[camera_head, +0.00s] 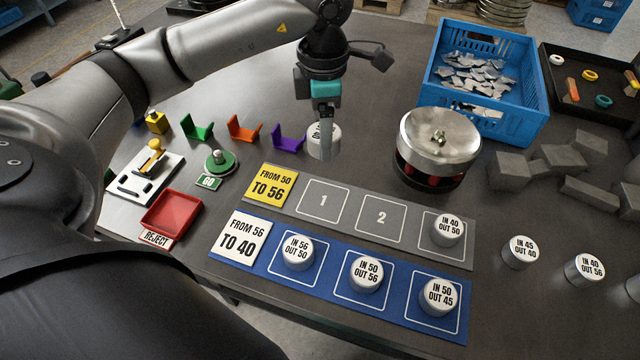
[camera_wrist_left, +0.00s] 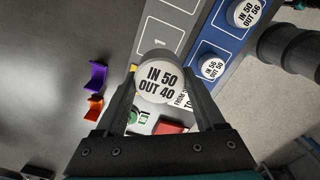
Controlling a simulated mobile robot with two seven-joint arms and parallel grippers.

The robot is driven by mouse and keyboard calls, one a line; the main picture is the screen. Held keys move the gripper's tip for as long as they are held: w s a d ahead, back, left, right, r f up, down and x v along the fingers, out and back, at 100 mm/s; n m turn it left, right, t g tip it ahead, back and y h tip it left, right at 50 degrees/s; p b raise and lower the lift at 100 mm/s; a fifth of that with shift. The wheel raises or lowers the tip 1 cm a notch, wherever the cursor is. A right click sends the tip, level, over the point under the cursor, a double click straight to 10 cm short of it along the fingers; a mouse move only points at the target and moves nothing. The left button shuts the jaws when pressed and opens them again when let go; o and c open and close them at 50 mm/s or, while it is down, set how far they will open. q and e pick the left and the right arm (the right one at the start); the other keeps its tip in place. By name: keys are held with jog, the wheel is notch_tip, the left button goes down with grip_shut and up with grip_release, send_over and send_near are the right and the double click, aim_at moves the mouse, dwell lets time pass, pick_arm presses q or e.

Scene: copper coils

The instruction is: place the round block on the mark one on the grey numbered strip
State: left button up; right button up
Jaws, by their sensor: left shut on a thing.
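My left gripper (camera_head: 325,148) is shut on a white round block (camera_head: 314,140) and holds it just behind the grey numbered strip (camera_head: 345,218). In the left wrist view the block (camera_wrist_left: 160,78) reads IN 50 OUT 40 and sits between both fingers. Mark one (camera_head: 323,201) is an empty white square in front of the held block, beside the yellow FROM 50 TO 56 card (camera_head: 270,186). Mark two (camera_head: 381,218) is empty. An IN 40 OUT 50 block (camera_head: 448,230) stands on the strip's right-hand square. My right gripper is not in view.
A blue strip (camera_head: 330,284) with several round blocks lies in front. A metal cylinder (camera_head: 440,140) stands right of my gripper. Purple (camera_head: 288,138), orange (camera_head: 243,130) and green (camera_head: 197,130) brackets lie left. More round blocks (camera_head: 519,251) stand right.

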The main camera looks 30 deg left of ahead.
pick_arm(q)
jog(key=b, duration=0.2)
send_over(322, 201)
notch_tip(322, 201, down, 12)
jog(key=shift+w+r, duration=0.1)
jog(key=shift+f, duration=2.1)
jog(key=shift+f, duration=0.1)
jog(key=o, duration=1.6)
jog(key=shift+r, duration=0.25)
notch_tip(322, 201, up, 12)
jog(key=shift+f+p, duration=0.1)
jog(key=shift+p, duration=0.7)
